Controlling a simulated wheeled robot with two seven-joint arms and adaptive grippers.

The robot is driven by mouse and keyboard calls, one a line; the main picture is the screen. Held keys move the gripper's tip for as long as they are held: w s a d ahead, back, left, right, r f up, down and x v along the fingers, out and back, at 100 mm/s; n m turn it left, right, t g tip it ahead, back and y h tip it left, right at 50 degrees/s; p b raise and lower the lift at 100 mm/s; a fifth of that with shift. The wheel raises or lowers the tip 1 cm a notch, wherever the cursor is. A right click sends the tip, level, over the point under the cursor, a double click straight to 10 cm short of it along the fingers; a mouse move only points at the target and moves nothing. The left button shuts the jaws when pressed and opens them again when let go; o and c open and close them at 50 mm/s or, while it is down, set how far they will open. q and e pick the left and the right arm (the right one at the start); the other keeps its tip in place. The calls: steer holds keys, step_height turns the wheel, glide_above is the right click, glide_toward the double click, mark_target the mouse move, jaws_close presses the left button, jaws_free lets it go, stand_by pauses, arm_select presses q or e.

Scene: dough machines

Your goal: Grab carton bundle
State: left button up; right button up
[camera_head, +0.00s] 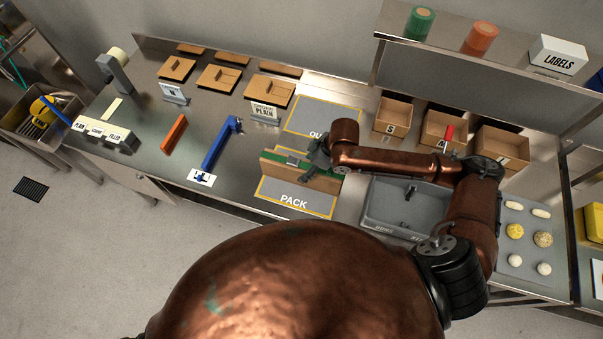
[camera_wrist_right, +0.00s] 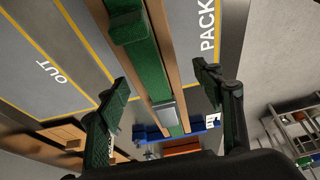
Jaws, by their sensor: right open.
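The carton bundle (camera_head: 276,174) is a long, flat brown stack on edge at the PACK mat (camera_head: 290,208). A green strap with a grey buckle runs along its top. In the right wrist view the bundle (camera_wrist_right: 180,60) runs between my fingers, with the buckle near the fingertips. My right gripper (camera_head: 314,162) is open at the right part of the bundle; its fingers (camera_wrist_right: 160,93) stand on either side, apart from each other. I cannot tell whether they touch it. My left gripper is not in view.
A grey bin (camera_head: 385,215) stands right of the bundle under my right arm. The OUT mat (camera_head: 325,115) lies behind. A blue tool (camera_head: 218,145) and an orange block (camera_head: 174,134) lie to the left. Open cartons (camera_head: 393,116) stand at the back right.

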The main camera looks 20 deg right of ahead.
steer(key=shift+x, duration=0.9)
steer(key=x, duration=0.3)
steer(key=shift+d+f, duration=0.15)
steer(key=shift+f, duration=0.2)
steer(key=shift+w+f, duration=0.2)
steer(key=shift+f, duration=0.3)
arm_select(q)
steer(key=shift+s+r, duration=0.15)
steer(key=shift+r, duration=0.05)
arm_select(e)
steer(key=shift+c, duration=0.5)
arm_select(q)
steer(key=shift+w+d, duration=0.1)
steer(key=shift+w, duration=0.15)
arm_select(e)
jaws_close()
